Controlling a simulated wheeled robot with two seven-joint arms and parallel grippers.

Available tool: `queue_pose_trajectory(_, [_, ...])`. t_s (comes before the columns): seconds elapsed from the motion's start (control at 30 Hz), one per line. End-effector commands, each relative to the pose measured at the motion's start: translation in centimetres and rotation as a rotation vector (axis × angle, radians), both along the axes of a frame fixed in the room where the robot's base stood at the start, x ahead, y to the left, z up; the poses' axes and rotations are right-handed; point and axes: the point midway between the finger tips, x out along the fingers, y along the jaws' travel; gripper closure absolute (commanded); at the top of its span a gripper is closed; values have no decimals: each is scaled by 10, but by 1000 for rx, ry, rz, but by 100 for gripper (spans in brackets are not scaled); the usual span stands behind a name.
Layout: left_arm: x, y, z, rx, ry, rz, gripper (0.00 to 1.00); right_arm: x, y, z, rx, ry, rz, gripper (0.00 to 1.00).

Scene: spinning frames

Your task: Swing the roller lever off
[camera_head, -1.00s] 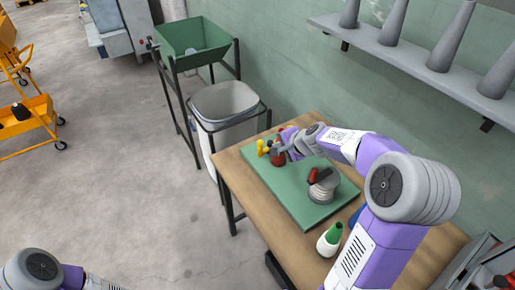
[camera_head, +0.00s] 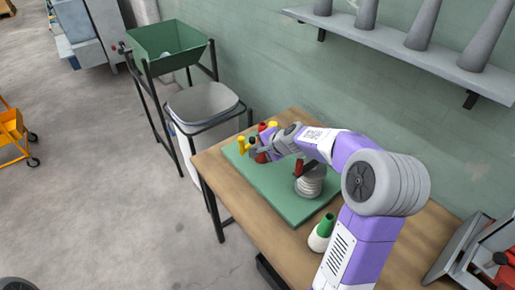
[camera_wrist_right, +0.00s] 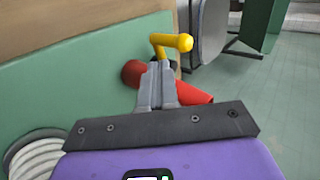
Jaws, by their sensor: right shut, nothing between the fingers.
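A green board lies on the workbench and carries small fittings at its far left end. A yellow lever (camera_head: 241,144) with a rounded handle stands there; it also shows in the right wrist view (camera_wrist_right: 172,42), just beyond my fingertips. A red cylinder-like part (camera_head: 262,157) is beside it, partly behind my fingers in the wrist view (camera_wrist_right: 195,94). My right gripper (camera_head: 253,149) is shut and empty, its tips close to the yellow lever; I cannot tell whether they touch. Which part is the roller is unclear. My left gripper is out of view.
A ribbed grey part with a red top (camera_head: 310,181) stands on the green board (camera_head: 285,203) below my right forearm. A white bottle with a green cap (camera_head: 321,233) is at the bench's front edge. A grey bin (camera_head: 203,103) stands beyond the bench, near a green hopper (camera_head: 168,40).

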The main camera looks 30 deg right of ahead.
Motion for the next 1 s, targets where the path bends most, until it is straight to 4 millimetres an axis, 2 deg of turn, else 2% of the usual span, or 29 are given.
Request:
queue_pose_trajectory(0.03, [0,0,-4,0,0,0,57,7,2,-10,2,3,4,100])
queue_pose_trajectory(0.2, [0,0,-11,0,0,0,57,30,5,-32,1,3,3,100])
queue_pose_trajectory(0.4, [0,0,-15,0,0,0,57,50,7,-48,1,1,1,100])
queue_pose_trajectory(0.6, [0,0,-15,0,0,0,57,56,8,-53,1,0,1,100])
queue_pose_trajectory(1.0, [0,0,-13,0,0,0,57,55,6,-52,1,1,-13,100])
